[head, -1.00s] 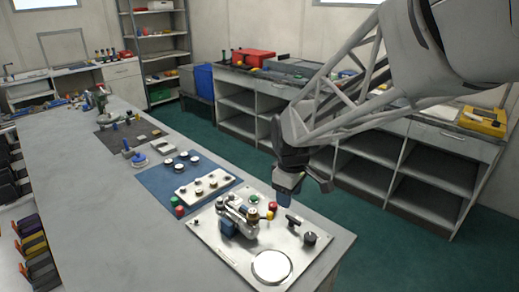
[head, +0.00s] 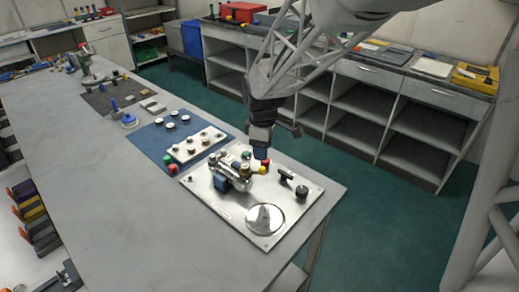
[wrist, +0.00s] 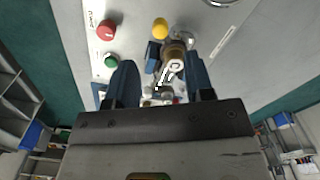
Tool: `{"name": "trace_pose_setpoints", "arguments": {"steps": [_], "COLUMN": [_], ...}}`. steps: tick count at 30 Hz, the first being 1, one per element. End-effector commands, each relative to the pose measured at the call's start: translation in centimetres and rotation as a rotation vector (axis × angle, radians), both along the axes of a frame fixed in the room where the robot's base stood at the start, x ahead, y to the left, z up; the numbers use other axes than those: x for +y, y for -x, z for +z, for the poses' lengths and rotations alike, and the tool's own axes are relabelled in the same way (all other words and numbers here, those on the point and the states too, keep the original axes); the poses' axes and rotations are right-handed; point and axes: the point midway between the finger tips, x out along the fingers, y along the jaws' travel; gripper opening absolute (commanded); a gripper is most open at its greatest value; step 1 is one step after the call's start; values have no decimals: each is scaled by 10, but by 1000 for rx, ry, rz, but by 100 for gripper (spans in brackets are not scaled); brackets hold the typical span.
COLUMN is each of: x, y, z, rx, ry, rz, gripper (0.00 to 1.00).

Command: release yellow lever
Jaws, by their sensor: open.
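The yellow-tipped lever (head: 262,169) is on the silver air panel (head: 290,210), beside the metal valve fittings (head: 232,176). Its yellow knob also shows in the wrist view (wrist: 160,28), above the gap between my fingers. My gripper (head: 262,153) is above the panel, close behind the yellow knob in the head view. The wrist view shows my gripper (wrist: 162,80) with its two blue fingers apart and nothing held between them. The lever's shaft is not clear.
A red knob (wrist: 106,32) and a green knob (wrist: 112,61) sit near the yellow one. A black T-handle (head: 285,174), a black knob (head: 302,192) and a round gauge (head: 265,218) are on the panel. A blue mat (head: 150,140) with a white knob plate lies to the left.

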Motion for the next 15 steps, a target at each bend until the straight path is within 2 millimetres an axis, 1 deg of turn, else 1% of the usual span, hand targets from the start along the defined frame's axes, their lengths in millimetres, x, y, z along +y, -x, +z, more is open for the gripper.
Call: {"name": "trace_pose_setpoints", "arguments": {"steps": [8,15], "x": [0,0], "y": [0,0], "z": [-19,-48], "rx": [1,3], "ry": [1,1], "rz": [-1,-1], "gripper": [48,48]}}
